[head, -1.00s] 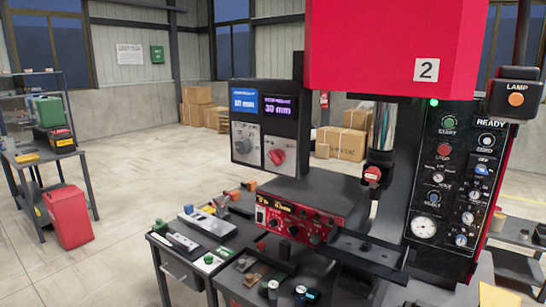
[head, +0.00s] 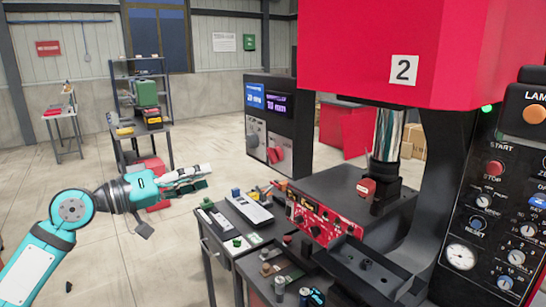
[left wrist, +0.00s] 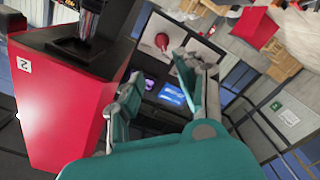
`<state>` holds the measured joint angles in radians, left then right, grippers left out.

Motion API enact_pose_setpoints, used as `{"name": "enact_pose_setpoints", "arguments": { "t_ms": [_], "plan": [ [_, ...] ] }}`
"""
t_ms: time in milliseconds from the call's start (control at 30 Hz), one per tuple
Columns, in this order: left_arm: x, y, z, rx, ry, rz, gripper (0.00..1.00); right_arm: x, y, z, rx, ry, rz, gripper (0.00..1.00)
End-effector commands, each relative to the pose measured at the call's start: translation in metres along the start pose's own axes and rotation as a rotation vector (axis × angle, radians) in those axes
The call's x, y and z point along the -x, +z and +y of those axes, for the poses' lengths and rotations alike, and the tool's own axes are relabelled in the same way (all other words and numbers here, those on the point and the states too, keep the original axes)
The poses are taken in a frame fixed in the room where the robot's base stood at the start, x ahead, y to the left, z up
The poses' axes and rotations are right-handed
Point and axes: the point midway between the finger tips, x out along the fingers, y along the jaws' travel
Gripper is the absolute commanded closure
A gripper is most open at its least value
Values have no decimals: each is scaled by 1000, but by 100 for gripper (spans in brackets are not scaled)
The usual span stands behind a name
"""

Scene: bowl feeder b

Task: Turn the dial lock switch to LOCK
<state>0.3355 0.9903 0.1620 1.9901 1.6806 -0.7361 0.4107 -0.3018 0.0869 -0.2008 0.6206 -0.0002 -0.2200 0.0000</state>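A dark display box (head: 283,115) stands behind the workbench, with a blue screen and a purple screen. Below them are a grey knob (head: 253,140) and a red knob (head: 274,155). A black control panel (head: 490,200) on the press carries several small dials and buttons. Its labels are too small to tell which one is the dial lock switch. My left gripper (head: 203,177) is left of the display box, apart from it and touching nothing. In the left wrist view its two fingers (left wrist: 160,88) are spread and empty, with the red knob (left wrist: 162,41) beyond them. My right gripper is not in view.
The red press (head: 395,45) fills the upper right. The workbench (head: 222,262) holds small blocks and a red instrument box (head: 322,220). A shelf (head: 140,90) stands at the back left.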

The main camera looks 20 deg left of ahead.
Motion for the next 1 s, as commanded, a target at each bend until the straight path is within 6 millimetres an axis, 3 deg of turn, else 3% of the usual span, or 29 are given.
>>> {"name": "enact_pose_setpoints", "arguments": {
  "t_ms": [167,433,800,1000],
  "plan": [
    [-16,-3,6,3,7,-4,63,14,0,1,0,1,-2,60],
    [-73,-5,8,5,8,-1,63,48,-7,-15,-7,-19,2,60],
    [-148,-2,7,1,5,-2,63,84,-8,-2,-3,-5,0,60],
    [-169,-1,4,1,3,-2,63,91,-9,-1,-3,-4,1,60]
  ]
}}
